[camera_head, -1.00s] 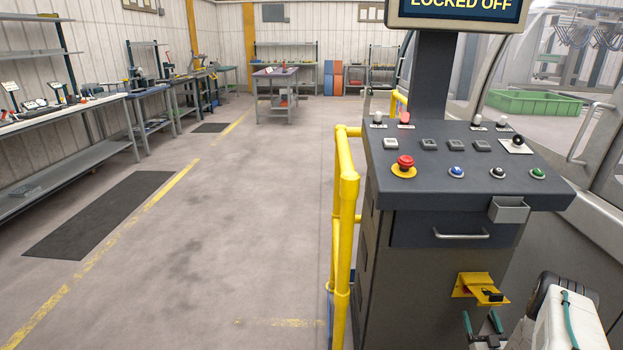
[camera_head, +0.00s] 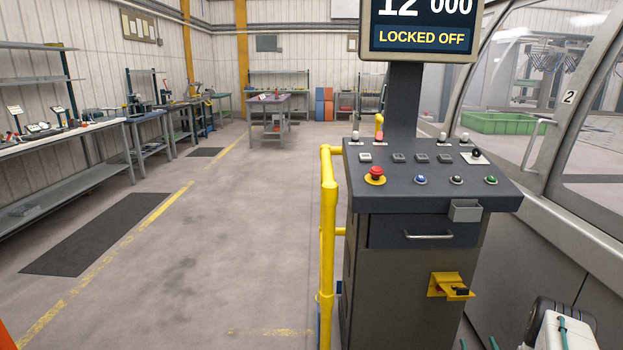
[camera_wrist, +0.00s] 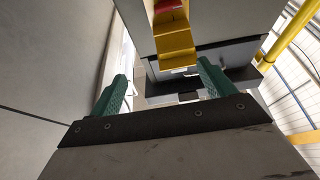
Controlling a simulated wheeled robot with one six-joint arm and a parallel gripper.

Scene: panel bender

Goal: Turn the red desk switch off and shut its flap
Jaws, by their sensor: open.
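A yellow bracket-like fitting (camera_head: 447,285) sticks out from the lower front of the dark grey desk (camera_head: 400,262), with a black part on it. In the wrist view the yellow fitting (camera_wrist: 175,47) is at top centre, and a red part (camera_wrist: 170,5) shows inside it, cut by the frame edge. I cannot tell the switch's position; the yellow plate appears folded out. My gripper (camera_wrist: 163,70) is open, its green fingers wide apart and empty, with the fitting beyond them.
The desk top carries a red mushroom button (camera_head: 375,174), several other buttons and small levers. A screen (camera_head: 420,36) above reads LOCKED OFF. A drawer handle (camera_head: 428,236) and small grey box (camera_head: 465,210) project from the front. A yellow rail (camera_head: 328,235) stands left; open floor lies beyond it.

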